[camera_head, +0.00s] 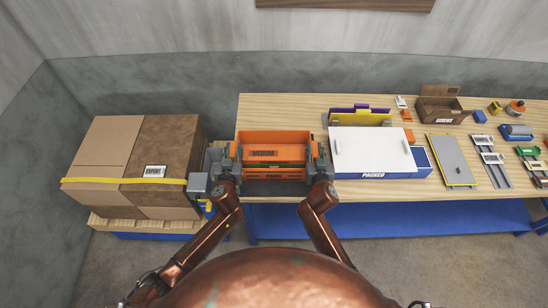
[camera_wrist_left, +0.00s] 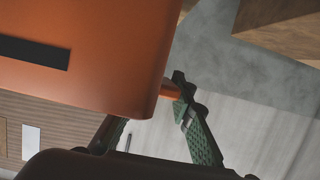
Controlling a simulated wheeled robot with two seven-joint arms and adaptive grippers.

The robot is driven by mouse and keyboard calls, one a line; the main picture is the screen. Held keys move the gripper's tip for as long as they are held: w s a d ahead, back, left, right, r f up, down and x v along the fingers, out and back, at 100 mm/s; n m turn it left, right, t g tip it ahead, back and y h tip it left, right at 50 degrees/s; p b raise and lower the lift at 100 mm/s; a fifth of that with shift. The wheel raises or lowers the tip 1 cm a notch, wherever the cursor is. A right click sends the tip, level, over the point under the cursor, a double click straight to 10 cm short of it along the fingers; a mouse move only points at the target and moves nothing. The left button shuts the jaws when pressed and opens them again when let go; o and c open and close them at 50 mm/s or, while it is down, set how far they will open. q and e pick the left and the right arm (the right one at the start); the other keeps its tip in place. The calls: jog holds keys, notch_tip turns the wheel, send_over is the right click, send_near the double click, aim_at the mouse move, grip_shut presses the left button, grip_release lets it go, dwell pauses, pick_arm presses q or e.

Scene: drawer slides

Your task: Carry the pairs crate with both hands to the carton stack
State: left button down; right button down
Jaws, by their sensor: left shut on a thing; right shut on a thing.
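The orange pairs crate (camera_head: 290,137) is at the left end of the wooden table, with dark lettering on its walls and a green strip inside. It also fills the upper left of the left wrist view (camera_wrist_left: 110,65). My left gripper (camera_head: 232,161) is shut on its left side; the wrist view shows green-padded fingers at a small orange handle. My right gripper (camera_head: 318,161) is shut on its right side. I cannot tell whether the crate touches the table. The carton stack (camera_head: 105,150) stands left of the table, with a yellow strap and an EXPORT label.
A white-topped PACKED box (camera_head: 372,150) stands close right of the crate. A yellow and purple rack (camera_head: 360,115) is behind it. A brown carton (camera_head: 440,110), a grey panel (camera_head: 450,160) and several small parts lie further right. A grey device (camera_head: 197,186) sits by the cartons' right side.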

dwell(0.4)
